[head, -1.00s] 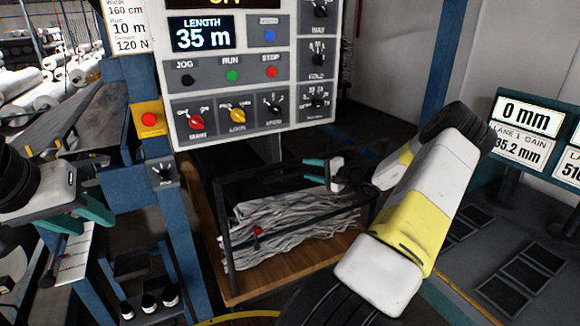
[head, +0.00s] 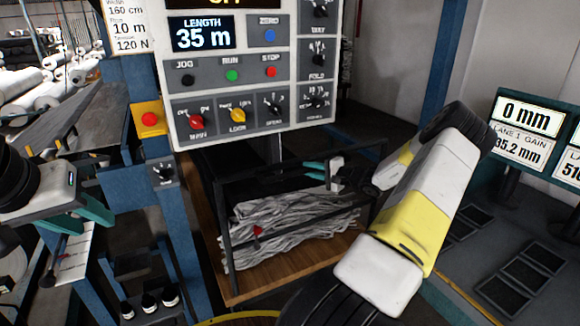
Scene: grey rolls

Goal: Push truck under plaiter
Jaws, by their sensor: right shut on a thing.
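The truck is a dark-railed cart with a wooden deck (head: 288,262), standing low in the middle of the head view, below the control panel. Layered grey cloth (head: 295,228) lies on it inside the rails. My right gripper (head: 314,170) is shut on the truck's dark top rail at its far right part. My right arm hides the truck's right end. My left gripper (head: 72,222) is open and empty at the left, apart from the truck. I cannot clearly make out the plaiter itself; a dark space lies behind the truck under the panel.
The control panel (head: 245,85) reads 35 m and stands above the truck. A blue post (head: 178,225) with a red button box (head: 150,120) is close to the truck's left side. Screens (head: 520,130) stand at the right. White rolls (head: 45,90) lie far left.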

